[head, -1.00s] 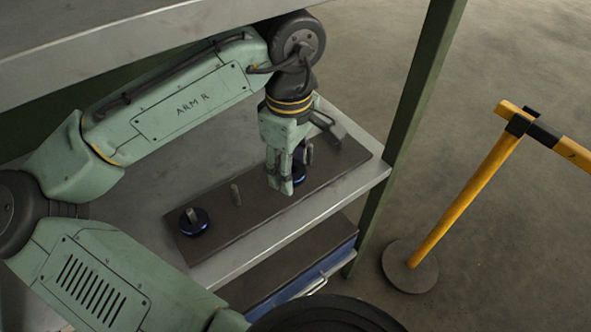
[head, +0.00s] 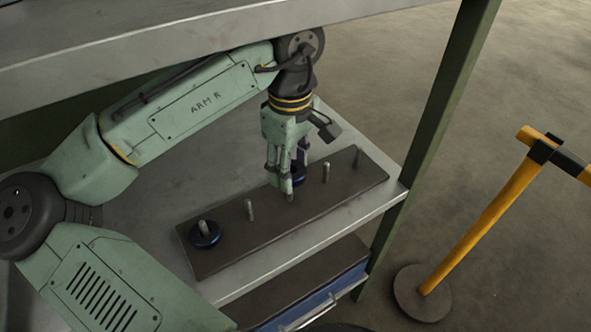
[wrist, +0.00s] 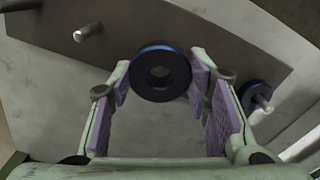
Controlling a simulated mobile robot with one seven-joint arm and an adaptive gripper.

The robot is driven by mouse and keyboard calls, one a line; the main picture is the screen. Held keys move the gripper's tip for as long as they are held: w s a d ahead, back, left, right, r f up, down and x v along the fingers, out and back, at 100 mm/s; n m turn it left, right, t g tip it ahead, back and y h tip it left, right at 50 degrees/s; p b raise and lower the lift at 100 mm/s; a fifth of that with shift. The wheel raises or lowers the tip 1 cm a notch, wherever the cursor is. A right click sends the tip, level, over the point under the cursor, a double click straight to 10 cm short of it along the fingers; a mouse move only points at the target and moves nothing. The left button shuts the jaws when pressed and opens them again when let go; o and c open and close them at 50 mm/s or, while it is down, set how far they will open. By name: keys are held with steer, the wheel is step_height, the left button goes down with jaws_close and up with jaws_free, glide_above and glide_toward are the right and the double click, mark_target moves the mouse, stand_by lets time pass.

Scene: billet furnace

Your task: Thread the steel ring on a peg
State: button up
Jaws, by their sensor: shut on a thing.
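My gripper (head: 285,182) is over the middle of the dark peg board (head: 225,258). Its fingers are shut on a dark blue steel ring (wrist: 137,72), seen between the purple finger pads in the wrist view. In the head view the fingers partly hide this ring (head: 300,172). I cannot tell whether a peg is inside its hole. A second blue ring (head: 208,241) lies around the peg (head: 203,226) at the board's left end. Bare pegs stand left of the gripper (head: 249,210) and to its right (head: 326,172), with another near the right end (head: 357,157).
The board lies on a grey metal shelf (head: 330,238) with a green post (head: 430,140) at its right. A metal slab (head: 200,42) hangs over the arm. A blue drawer (head: 318,300) is below. A yellow barrier post (head: 475,225) stands on the floor at right.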

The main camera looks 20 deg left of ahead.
steer(key=shift+w+a+f, duration=0.15)
steer(key=shift+w+a, duration=0.1)
steer(key=shift+a, duration=0.05)
steer(key=shift+f+b, duration=0.75)
steer(key=shift+f, duration=0.4)
steer(key=o, duration=1.6)
steer(key=shift+f, duration=0.1)
